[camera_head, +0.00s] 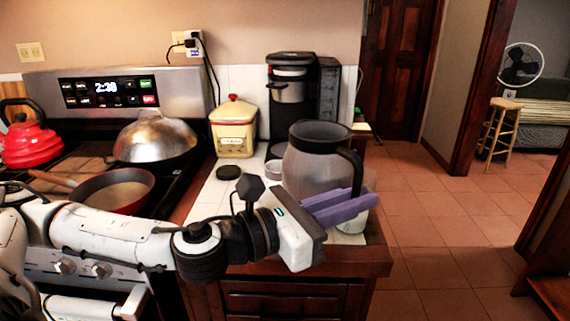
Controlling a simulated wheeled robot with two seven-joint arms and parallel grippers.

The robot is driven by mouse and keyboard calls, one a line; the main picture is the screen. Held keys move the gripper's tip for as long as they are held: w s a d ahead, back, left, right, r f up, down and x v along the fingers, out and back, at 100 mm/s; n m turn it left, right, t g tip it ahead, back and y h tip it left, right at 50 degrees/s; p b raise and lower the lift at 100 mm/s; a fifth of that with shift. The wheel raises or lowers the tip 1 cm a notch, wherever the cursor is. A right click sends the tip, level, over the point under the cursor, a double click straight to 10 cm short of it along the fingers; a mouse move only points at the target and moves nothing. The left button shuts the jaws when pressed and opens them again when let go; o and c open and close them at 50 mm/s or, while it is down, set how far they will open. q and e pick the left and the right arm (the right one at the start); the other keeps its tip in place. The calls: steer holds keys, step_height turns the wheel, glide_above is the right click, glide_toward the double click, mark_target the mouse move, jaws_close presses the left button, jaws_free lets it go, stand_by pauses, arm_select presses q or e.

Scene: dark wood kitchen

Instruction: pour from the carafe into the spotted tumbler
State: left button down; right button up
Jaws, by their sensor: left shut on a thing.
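The carafe (310,170) is a large, translucent grey jug with a dark rim and a black handle on its right. It looks upright above the front part of the counter. My left gripper (350,207), with purple fingers, is shut at the lower end of the carafe's handle. The fingers cover that part, so the exact grip is hidden. A pale cup, apparently the spotted tumbler (352,225), shows below and behind the fingers near the counter's right front corner. Its spots are not clear and much of it is hidden. My right gripper is not in view.
A coffee maker (291,95), a yellow canister (233,128), a small white bowl (273,166) and a black disc (229,172) are on the counter. The stove at left holds a red pan (112,190), a wok and a red kettle (30,143). Open floor lies right.

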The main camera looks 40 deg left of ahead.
arm_select(q)
steer(key=shift+s+r, duration=0.1)
steer(key=shift+r, duration=0.2)
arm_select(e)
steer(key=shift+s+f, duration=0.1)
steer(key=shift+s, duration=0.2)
